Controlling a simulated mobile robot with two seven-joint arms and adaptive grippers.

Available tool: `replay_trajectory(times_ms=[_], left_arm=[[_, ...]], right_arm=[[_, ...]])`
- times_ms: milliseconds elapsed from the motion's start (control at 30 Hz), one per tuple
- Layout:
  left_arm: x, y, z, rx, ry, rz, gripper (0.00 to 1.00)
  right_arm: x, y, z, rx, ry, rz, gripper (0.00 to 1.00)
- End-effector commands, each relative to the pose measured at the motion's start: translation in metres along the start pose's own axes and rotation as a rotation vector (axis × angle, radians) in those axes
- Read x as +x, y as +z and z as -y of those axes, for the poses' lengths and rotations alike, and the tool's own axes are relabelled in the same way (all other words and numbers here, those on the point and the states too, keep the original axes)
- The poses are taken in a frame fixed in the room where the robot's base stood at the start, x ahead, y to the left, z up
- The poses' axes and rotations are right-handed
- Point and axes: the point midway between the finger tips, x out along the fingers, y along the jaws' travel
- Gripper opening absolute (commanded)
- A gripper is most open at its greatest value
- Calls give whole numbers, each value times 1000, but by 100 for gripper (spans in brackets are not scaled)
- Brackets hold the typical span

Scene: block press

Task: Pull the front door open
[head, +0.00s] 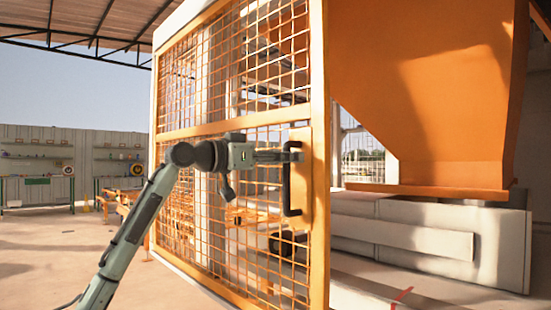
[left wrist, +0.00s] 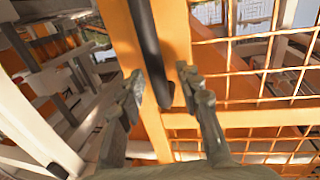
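The front door (head: 233,130) is an orange frame with wire mesh. Its free edge shows at the right, with the machine visible past it; I cannot tell how far it stands open. A black vertical bar handle (head: 286,185) is fixed to the orange plate at that edge. My left gripper (head: 291,156) is at the upper part of the handle. In the left wrist view the handle (left wrist: 150,45) runs between the spread fingers of the left gripper (left wrist: 160,82), with gaps visible beside it. My right gripper is not in view.
A large orange hopper (head: 425,85) stands over pale machine blocks (head: 430,235) right of the door. The floor (head: 90,260) left of the door is mostly clear. Tables (head: 38,192) and shelves stand along the far wall.

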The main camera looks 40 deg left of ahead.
Motion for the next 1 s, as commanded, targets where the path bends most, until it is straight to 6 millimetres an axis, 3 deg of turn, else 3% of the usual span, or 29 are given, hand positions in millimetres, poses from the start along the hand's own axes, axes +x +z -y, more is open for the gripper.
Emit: replay_trajectory(times_ms=[167,600,767,1000], left_arm=[[-18,1,0,-1,1,1,35],[-103,0,0,-1,1,-1,35],[-116,0,0,0,0,-1,35],[-118,0,0,0,0,1,35]], right_arm=[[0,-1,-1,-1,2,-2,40],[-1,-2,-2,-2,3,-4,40],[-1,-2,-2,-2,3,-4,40],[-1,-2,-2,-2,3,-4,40]])
